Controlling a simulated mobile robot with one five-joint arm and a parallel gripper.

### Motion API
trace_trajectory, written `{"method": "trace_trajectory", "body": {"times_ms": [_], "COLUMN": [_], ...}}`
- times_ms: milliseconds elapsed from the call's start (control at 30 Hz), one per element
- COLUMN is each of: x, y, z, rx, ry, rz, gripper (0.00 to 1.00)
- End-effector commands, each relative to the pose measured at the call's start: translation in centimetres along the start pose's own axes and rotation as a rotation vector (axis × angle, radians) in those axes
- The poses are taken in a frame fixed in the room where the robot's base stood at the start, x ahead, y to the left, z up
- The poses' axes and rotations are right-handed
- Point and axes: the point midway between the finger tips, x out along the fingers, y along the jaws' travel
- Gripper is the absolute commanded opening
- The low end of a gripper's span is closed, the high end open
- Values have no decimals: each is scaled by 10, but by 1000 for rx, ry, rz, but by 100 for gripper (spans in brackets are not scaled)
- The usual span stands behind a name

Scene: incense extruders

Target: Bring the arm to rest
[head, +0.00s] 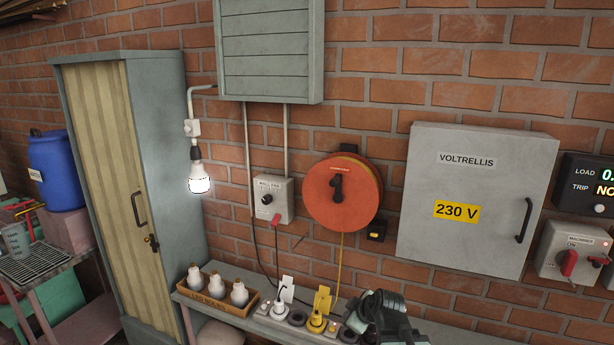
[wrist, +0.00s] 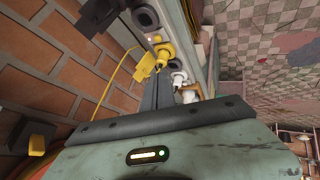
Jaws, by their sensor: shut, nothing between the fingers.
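My gripper (head: 366,308) is at the bottom of the head view, dark grey, above the shelf and just right of a yellow plug (head: 317,318). In the wrist view my gripper's fingers (wrist: 158,92) are together with nothing between them, pointing along the row of sockets. The yellow plug (wrist: 164,54) shows just beyond the fingertips. I cannot tell whether the gripper touches anything.
A socket strip (head: 297,318) holds a white plug (head: 287,296) and the yellow plug. A box of bulbs (head: 214,296) stands to its left. Above are an orange cable reel (head: 341,192), a wall fan switch (head: 272,200) and a grey 230 V cabinet (head: 474,185). A lit bulb (head: 199,180) hangs beside a locker (head: 142,180).

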Motion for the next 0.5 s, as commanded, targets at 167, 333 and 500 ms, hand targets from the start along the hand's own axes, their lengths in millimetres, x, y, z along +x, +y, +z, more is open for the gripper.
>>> {"method": "trace_trajectory", "body": {"times_ms": [167,333,500], "x": [-20,-50,-54], "y": [-75,-99,-103], "z": [71,111,113], "rx": [470,828,952], "ry": [-440,-711,-748], "rz": [-170,-119,-88], "gripper": [0,0,0]}}
